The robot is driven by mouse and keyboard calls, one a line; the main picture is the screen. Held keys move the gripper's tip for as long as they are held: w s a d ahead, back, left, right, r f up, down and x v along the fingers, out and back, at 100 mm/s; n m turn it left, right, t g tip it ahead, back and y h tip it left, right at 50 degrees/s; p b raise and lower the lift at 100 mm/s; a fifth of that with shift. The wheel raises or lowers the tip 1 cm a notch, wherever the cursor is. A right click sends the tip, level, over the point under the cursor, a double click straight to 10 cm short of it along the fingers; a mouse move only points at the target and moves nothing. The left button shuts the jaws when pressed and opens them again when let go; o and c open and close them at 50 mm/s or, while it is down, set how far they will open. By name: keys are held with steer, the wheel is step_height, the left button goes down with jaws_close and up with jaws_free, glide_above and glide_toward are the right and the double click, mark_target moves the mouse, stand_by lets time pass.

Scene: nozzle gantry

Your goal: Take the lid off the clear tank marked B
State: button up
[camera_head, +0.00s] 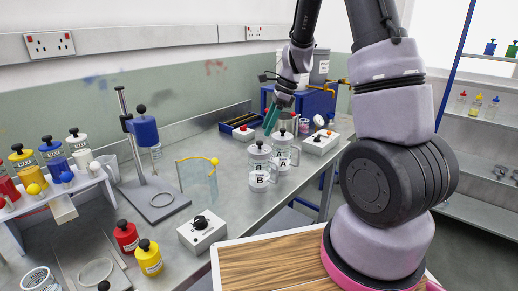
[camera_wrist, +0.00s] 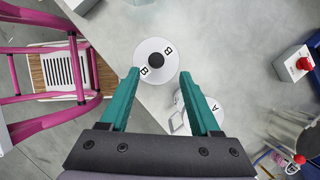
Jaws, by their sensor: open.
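The clear tank marked B (camera_head: 258,182) stands upright on the metal bench, its lid (camera_head: 259,152) on top with a black knob (camera_head: 260,143). In the wrist view the lid shows from above as a pale disc (camera_wrist: 145,48) with a black knob (camera_wrist: 155,60) and two B marks. The clear tank marked A (camera_head: 284,163) stands close behind it and shows partly behind a finger in the wrist view (camera_wrist: 212,108). My gripper (camera_head: 269,122) has teal fingers, open and empty, above the tanks. In the wrist view the fingertips (camera_wrist: 159,74) lie either side of B's knob, apart from it in the picture.
The bench's front edge is near tank B.

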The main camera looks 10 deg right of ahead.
mark_target(261, 142)
steer(key=x, duration=0.5)
steer(key=shift+s+a+f, duration=0.25)
steer(key=shift+f, duration=0.1)
jaws_close()
